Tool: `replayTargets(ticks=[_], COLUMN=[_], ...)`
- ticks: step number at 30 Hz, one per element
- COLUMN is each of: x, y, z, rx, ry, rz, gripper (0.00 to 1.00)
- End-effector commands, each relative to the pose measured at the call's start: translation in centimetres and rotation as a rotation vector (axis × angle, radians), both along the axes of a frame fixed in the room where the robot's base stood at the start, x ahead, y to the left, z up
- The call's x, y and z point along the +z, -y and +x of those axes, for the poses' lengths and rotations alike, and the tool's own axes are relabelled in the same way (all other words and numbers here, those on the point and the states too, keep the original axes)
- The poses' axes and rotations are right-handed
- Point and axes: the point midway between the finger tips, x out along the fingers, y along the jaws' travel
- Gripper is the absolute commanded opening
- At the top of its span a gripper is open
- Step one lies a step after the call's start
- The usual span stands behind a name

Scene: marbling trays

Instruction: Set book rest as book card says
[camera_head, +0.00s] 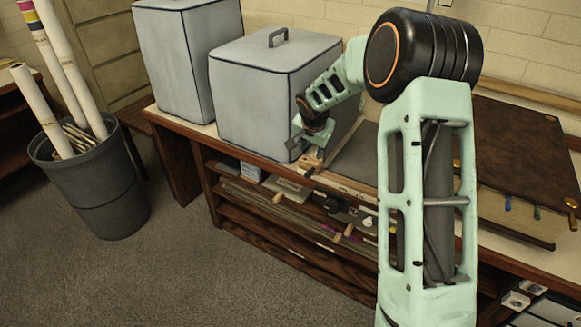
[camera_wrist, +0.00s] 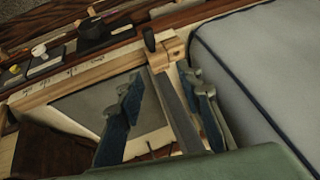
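My gripper (camera_head: 306,145) is low over the long bench, in front of the lidded grey box. In the wrist view my gripper (camera_wrist: 162,88) has its blue fingers apart, one on each side of a narrow grey bar (camera_wrist: 178,115). A gap shows between the left finger and the bar; the right finger's contact is unclear. The bar runs back from a wooden block (camera_wrist: 160,55) with a dark knob (camera_wrist: 149,40). A wood-edged grey panel (camera_head: 358,152), possibly the book rest, lies beside it, partly behind my arm. I cannot make out a book card.
The grey box (camera_head: 262,100) stands close beside my gripper, with another grey box (camera_head: 185,60) at left. A thick brown book (camera_head: 530,150) with coloured tabs lies at right. Shelves (camera_head: 290,215) below hold small items. A bin (camera_head: 95,185) with rolls stands on the floor.

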Motion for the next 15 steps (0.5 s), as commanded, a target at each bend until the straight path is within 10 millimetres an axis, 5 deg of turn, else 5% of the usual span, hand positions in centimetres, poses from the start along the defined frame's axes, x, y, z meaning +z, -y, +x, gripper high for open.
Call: replayTargets(ticks=[6, 15], x=[-2.6, -5.8], y=[0.4, 0.6], z=[-1.3, 0.1], rx=[-0.05, -0.049], ry=[-0.076, -0.077], rz=[0.019, 0.019], gripper=[0.33, 0.33])
